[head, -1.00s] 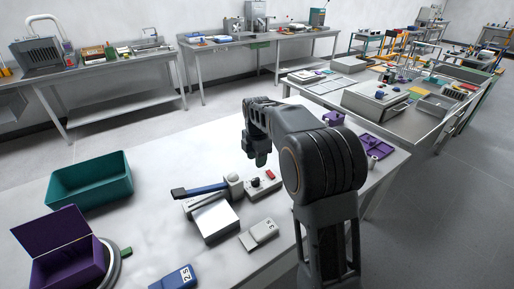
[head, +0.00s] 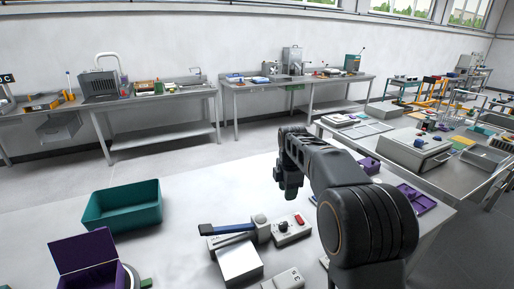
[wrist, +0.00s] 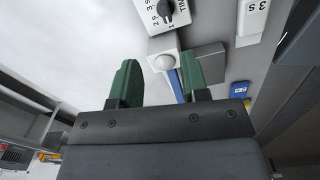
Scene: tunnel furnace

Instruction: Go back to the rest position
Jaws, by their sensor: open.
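My gripper (head: 289,190) shows in the head view above the white table, near its middle. It hangs beyond a device with a blue lever (head: 228,230) and a grey control box (head: 293,232) with a dark dial and red button. In the wrist view my gripper (wrist: 160,75) has its two green fingers apart, with nothing held between them. The lever device's white round knob (wrist: 166,62) shows beyond the fingers, and the dial box (wrist: 165,14) is at the top. The arm hides part of the table's right side.
A teal bin (head: 122,207) and an open purple box (head: 85,262) stand on the table's left. A grey block marked 3 (head: 284,280) lies at the front. A purple tray (head: 415,199) lies at the right. The back-left tabletop is clear. Steel benches stand behind.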

